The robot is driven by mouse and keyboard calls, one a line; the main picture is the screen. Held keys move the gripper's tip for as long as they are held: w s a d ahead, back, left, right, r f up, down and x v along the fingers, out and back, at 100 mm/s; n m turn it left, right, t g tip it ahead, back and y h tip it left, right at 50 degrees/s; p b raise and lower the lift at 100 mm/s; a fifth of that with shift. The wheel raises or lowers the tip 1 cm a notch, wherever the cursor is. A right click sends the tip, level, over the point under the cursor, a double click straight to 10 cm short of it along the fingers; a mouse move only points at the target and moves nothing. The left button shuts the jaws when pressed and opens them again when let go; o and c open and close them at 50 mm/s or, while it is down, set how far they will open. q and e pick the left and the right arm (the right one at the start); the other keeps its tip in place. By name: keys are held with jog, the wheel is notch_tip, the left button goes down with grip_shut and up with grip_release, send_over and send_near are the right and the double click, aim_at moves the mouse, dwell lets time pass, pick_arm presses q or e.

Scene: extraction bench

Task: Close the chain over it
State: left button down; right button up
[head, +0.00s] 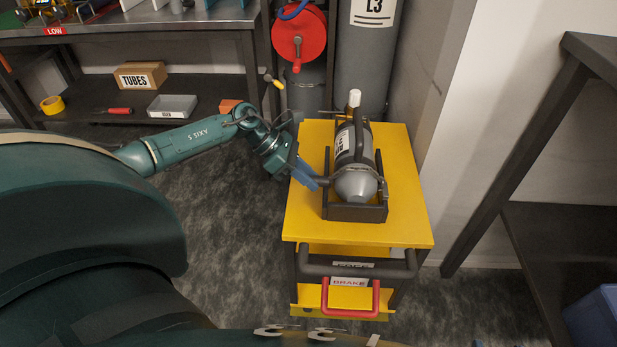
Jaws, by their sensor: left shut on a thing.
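A grey gas cylinder (357,183) with a white label and a pale valve end lies in a dark cradle (356,213) on top of a yellow cart (405,228). A thin chain (368,168) runs across the front part of the cylinder, between the cradle's sides. My left gripper (319,183) is at the left side of the cradle, its blue fingers shut on what looks like the chain's end. The fingers and the cradle's left post hide the held part. I cannot tell whether the chain is fastened. My right gripper is not in view.
The cart has a dark handle and a red brake bar (349,312) in front. A red hose reel (299,38) and tall grey cylinders (361,65) stand behind it. A workbench with a lower shelf (88,97) is left; a dark table (592,52) is right.

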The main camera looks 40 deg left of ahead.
pick_arm(q)
jog(key=c, duration=1.2)
grip_release()
jog(key=shift+f, duration=0.1)
jog(key=p+v, duration=0.1)
jog(key=v, duration=1.2)
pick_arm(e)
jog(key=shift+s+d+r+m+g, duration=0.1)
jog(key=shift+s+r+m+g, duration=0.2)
